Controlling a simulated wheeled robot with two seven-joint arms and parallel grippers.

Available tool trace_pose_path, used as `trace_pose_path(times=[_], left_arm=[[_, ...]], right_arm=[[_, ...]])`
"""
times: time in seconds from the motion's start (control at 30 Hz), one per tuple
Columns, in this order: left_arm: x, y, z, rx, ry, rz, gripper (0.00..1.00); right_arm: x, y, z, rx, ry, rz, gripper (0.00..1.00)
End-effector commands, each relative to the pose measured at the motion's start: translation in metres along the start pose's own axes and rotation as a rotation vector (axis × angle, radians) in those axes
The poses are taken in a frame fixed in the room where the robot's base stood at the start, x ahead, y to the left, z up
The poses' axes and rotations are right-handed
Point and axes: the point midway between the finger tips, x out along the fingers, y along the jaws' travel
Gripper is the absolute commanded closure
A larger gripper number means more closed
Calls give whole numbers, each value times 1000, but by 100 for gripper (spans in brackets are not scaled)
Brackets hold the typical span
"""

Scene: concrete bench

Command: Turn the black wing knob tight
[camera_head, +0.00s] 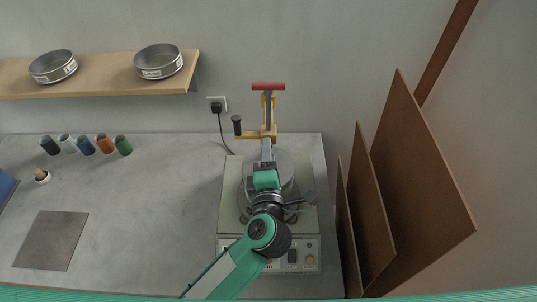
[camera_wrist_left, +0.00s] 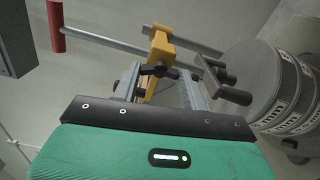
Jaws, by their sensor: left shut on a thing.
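The black wing knob (camera_wrist_left: 158,70) sits on a yellow clamp bracket (camera_wrist_left: 160,48) in the left wrist view. The bracket also shows in the head view (camera_head: 269,103), on the upright behind the sieve shaker; there my gripper and arm hide the knob. My left gripper (camera_head: 267,148) reaches in from the front, over the round stack on the shaker. In the left wrist view its two grey fingers (camera_wrist_left: 160,85) lie on either side of the knob, shut on it. The exact finger contact is partly hidden. My right gripper is not in view.
A red crossbar (camera_head: 268,86) tops the clamp, and a black handle (camera_head: 237,125) sticks out at its left. The shaker base (camera_head: 229,195) stands on the bench. Brown boards (camera_head: 412,165) lean at the right.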

Motion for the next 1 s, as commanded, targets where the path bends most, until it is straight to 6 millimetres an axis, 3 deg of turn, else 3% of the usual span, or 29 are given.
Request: trace_pose_path(times=[0.33,0.87,0.9,1.0], left_arm=[[0,1,0,136,1,1,79],[0,1,0,159,1,2,79],[0,1,0,159,1,2,53],[0,1,0,159,1,1,35]], right_arm=[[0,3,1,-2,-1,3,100],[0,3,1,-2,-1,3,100],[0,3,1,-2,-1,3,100],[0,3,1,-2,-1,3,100]])
